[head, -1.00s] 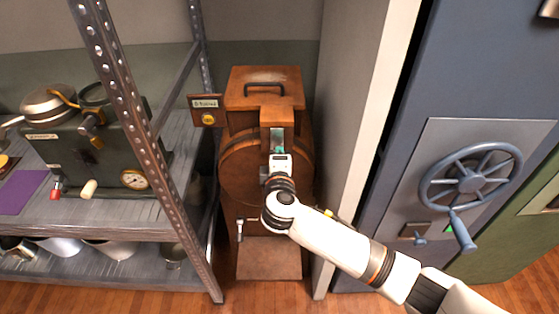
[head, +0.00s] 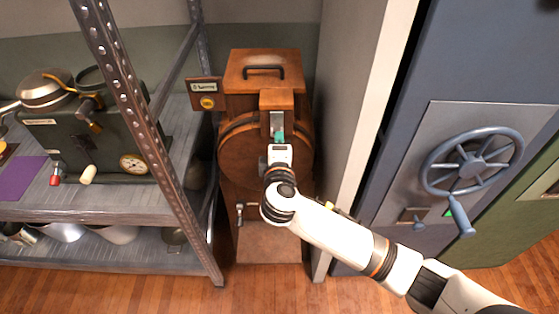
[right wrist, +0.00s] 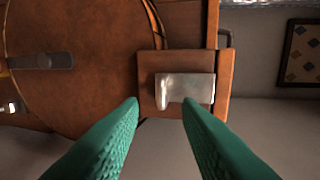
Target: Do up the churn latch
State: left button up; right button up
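The wooden churn (head: 240,155) stands upright between the shelf and a pale panel. Its latch is a shiny metal plate (head: 276,119) on a wooden block at the upper front. In the right wrist view the latch plate (right wrist: 198,88) has a raised lip on its left part. My right gripper (head: 280,138) is just in front of and below the plate in the head view. Its green fingers (right wrist: 160,103) are apart with nothing between them, and their tips are near the plate's edge in the right wrist view. I cannot tell whether they touch it. My left gripper is not in view.
A metal shelf (head: 150,243) with a green machine (head: 90,140) stands close on the left. The pale panel (head: 352,120) and a blue safe door with a wheel (head: 471,168) are on the right. A small sign (head: 205,91) sticks out beside the churn's top.

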jog(key=s+r, duration=0.1)
jog(key=s, duration=0.8)
jog(key=shift+s+r+b, duration=0.25)
jog(key=shift+r+b, duration=0.1)
jog(key=shift+b, duration=0.05)
jog(key=shift+f, duration=0.1)
